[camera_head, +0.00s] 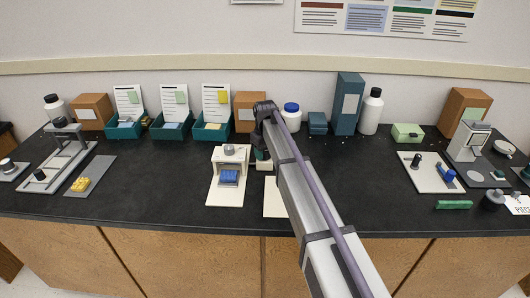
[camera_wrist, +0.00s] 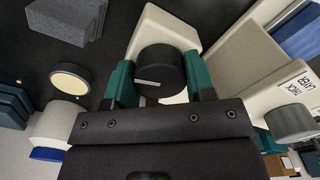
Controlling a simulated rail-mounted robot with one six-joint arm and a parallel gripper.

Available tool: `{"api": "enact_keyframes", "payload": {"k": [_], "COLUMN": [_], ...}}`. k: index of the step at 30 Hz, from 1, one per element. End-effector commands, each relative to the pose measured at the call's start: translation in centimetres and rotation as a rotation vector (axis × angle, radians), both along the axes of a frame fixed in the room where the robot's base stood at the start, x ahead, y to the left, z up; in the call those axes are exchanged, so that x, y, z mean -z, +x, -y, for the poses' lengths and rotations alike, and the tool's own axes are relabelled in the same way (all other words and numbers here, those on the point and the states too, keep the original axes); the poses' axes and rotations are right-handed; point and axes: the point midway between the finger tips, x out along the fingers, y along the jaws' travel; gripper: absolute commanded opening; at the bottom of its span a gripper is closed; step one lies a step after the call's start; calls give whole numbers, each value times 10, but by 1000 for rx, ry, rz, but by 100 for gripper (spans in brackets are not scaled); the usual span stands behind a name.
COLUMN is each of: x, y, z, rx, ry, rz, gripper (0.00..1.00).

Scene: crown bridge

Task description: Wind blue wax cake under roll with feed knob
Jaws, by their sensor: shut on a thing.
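The blue wax cake (camera_head: 229,177) lies on the bed of a cream device (camera_head: 215,190), at the front opening below its housing. A blue surface, likely the cake (camera_wrist: 302,35), shows at the upper right in the wrist view. The black feed knob (camera_wrist: 160,68) sits between the teal fingers of my gripper (camera_wrist: 160,82), which is shut on it. In the head view my gripper (camera_head: 262,157) is just right of the device, and the knob is hidden. The roll cannot be made out inside the housing. A grey knob (camera_head: 229,149) sits on top.
A white jar with a blue lid (camera_head: 291,115) stands behind my arm. Teal bins (camera_head: 213,131) with cards line the back left. A pale sheet (camera_head: 273,198) lies right of the device. A white tray (camera_head: 430,180) is at the right. The counter front left of the device is clear.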

Motion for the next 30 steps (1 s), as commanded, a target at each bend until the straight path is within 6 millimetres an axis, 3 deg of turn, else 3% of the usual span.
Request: {"api": "enact_keyframes", "payload": {"k": [6, 7, 14, 23, 26, 30], "x": [0, 0, 0, -4, -18, -51], "y": [-1, -1, 0, 0, 0, 0], "z": [0, 0, 0, 0, 0, 0], "rx": [1, 1, 1, 1, 1, 1], "ry": [-1, -1, -1, 0, 0, 0], "rz": [-1, -1, -1, 0, 0, 0], "gripper": [26, 53, 75, 75, 75, 75]}}
